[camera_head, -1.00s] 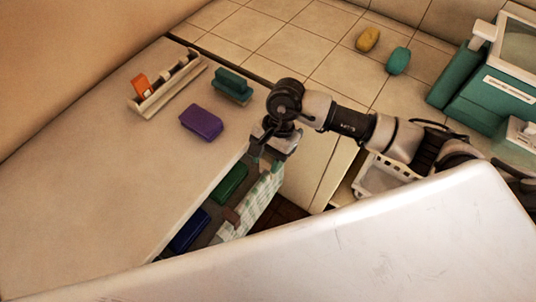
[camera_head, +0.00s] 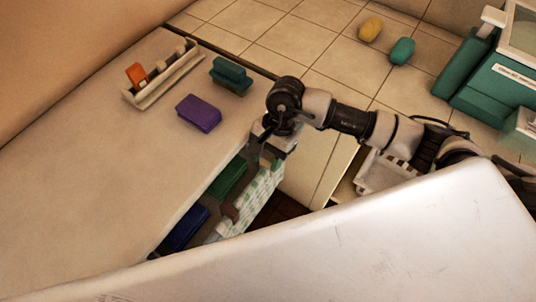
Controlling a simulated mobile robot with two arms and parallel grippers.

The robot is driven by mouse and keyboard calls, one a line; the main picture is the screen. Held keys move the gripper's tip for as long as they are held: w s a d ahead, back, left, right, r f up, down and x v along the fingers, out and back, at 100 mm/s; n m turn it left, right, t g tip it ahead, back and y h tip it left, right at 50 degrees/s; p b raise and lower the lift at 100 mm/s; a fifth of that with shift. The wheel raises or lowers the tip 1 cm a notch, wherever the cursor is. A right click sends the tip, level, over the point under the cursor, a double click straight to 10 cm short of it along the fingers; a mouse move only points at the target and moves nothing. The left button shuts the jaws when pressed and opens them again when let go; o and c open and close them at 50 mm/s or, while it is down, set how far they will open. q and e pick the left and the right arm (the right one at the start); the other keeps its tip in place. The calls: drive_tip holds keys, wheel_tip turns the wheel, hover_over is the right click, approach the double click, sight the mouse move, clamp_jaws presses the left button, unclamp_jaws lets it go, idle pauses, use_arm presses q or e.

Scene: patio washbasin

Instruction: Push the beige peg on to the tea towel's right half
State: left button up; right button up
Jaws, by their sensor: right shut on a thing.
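The tea towel (camera_head: 247,207), pale with a green pattern, hangs beside the counter's edge in the middle of the view. A brown peg (camera_head: 230,212) sits at its left part. My right gripper (camera_head: 269,157) points down at the towel's upper right end. It is shut on a small beige piece (camera_head: 268,161), seemingly the beige peg, mostly hidden by the fingers. The piece is at or just above the towel's top edge; I cannot tell whether it touches. My left gripper is not in view.
On the counter (camera_head: 90,190) stand a wooden rack (camera_head: 165,82) with an orange peg (camera_head: 136,74), a purple block (camera_head: 199,113) and a teal brush-like thing (camera_head: 231,75). Green (camera_head: 228,180) and blue (camera_head: 184,228) items lie below the edge. A white basket (camera_head: 378,172) is at right.

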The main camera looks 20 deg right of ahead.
drive_tip(key=o, duration=1)
